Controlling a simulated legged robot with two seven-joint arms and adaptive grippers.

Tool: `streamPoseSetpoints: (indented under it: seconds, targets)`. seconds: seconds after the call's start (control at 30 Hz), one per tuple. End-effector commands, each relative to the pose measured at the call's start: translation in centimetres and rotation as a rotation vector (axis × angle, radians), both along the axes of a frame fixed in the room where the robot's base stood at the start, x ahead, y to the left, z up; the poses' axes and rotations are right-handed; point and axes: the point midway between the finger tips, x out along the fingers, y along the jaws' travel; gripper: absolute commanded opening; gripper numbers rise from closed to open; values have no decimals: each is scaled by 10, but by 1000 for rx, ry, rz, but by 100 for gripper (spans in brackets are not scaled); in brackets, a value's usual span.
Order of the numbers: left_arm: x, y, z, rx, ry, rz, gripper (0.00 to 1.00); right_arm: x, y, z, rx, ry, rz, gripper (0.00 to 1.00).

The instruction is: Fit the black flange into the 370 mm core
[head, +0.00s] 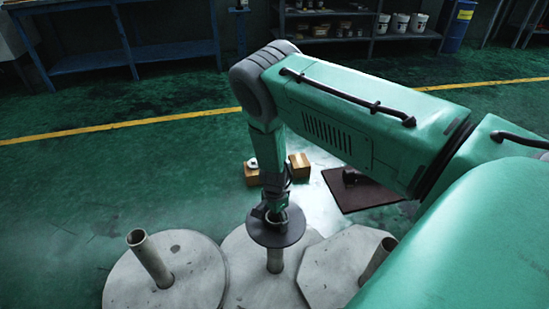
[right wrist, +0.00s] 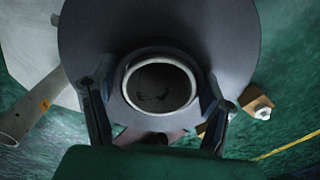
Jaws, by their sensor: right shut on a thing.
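The black flange (head: 293,235) is a dark flat disc with a pale raised ring at its centre. My right gripper (head: 276,212) points down and is shut on this ring. In the right wrist view the flange (right wrist: 240,40) fills the upper middle, with a finger of my right gripper (right wrist: 157,92) on each side of the ring. A grey tubular core (head: 275,263) stands upright on the middle base, directly below the flange. The disc hides the core's top, so I cannot tell whether they touch. My left gripper is out of view.
Tilted-looking tubes stand on the left round base (head: 205,262) and the right angular base (head: 325,262). Behind are two small cardboard boxes (head: 300,168) and a brown mat (head: 368,195) with a dark object. Blue shelving (head: 140,50) is far back. Green floor is open left.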

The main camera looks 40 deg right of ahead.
Motion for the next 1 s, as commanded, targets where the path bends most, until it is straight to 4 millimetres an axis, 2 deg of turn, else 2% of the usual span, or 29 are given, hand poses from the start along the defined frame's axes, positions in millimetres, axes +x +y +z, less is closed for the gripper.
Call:
streamPoseSetpoints:
  seconds: [0.37, 0.4, 0.47, 0.77, 0.87, 1.0]
  targets:
    - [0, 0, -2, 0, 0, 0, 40, 0, 0, -2, 0, -1, 0, 35]
    - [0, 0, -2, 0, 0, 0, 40, 0, 0, -2, 0, -1, 0, 76]
    - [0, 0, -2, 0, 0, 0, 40, 0, 0, -2, 0, -1, 0, 94]
    - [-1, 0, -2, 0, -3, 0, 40, 0, 0, -1, 0, 0, 0, 94]
    - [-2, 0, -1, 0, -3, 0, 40, 2, 0, 7, 0, -2, -1, 94]
    - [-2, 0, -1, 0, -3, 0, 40, 2, 0, 32, 1, -3, 0, 94]
